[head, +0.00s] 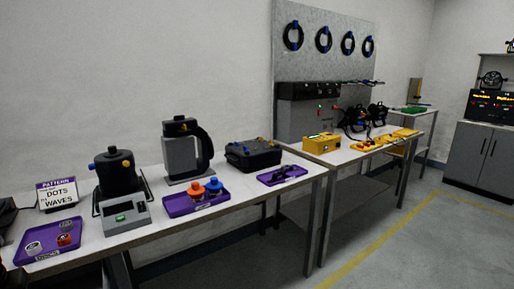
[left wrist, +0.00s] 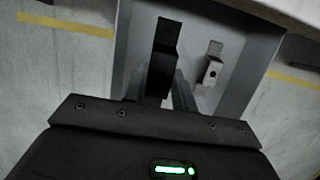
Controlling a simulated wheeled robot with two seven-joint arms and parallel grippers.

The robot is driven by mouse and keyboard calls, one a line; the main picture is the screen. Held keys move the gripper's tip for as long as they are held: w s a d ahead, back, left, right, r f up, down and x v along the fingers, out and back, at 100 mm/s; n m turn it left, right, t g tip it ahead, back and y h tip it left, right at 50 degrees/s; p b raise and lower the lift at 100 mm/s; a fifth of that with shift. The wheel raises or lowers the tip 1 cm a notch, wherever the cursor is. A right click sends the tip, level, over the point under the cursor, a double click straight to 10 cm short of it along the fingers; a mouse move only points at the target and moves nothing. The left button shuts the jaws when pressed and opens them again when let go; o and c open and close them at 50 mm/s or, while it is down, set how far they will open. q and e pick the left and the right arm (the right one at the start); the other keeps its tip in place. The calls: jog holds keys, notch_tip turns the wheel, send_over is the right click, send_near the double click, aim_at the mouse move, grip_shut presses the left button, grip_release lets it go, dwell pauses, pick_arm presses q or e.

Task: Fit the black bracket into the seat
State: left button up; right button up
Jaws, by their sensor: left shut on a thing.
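My left gripper (left wrist: 160,84) shows in the left wrist view, its two grey fingers shut on a dark piece, the black bracket (left wrist: 166,38). The bracket sticks out beyond the fingertips; its lower part is partly hidden between the fingers. Beyond it is a grey panel (left wrist: 232,55). A small pale metal tab with a dark hole (left wrist: 212,70) stands on the panel, just right of the bracket and apart from it in the picture. I cannot tell whether this tab belongs to the seat, or whether the bracket touches the panel. Neither gripper shows in the head view.
A long table carries a purple tray (head: 40,247), a black can on a grey device (head: 126,217), a grey stand (head: 181,160) and a black case (head: 252,155). A second table holds a yellow box (head: 322,143). A grey cabinet (head: 488,155) stands right; the floor between is clear.

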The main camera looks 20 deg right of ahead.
pick_arm(q)
jog(key=s+d+r+m+g+h, duration=0.1)
jog(key=d+r+m+h, duration=0.15)
jog(key=d+m, duration=0.7)
jog(key=s+d+r+m+h, duration=0.1)
jog(key=d+r+m, duration=0.3)
jog(key=d, duration=1.1)
jog(key=s+d+r+m+g, duration=0.2)
jog(key=s+d+m+g, duration=0.1)
jog(key=s+d+m, duration=1)
jog(key=d+m, duration=0.1)
jog(key=m, duration=0.2)
jog(key=shift+d+g, duration=0.2)
jog(key=shift+g, duration=0.2)
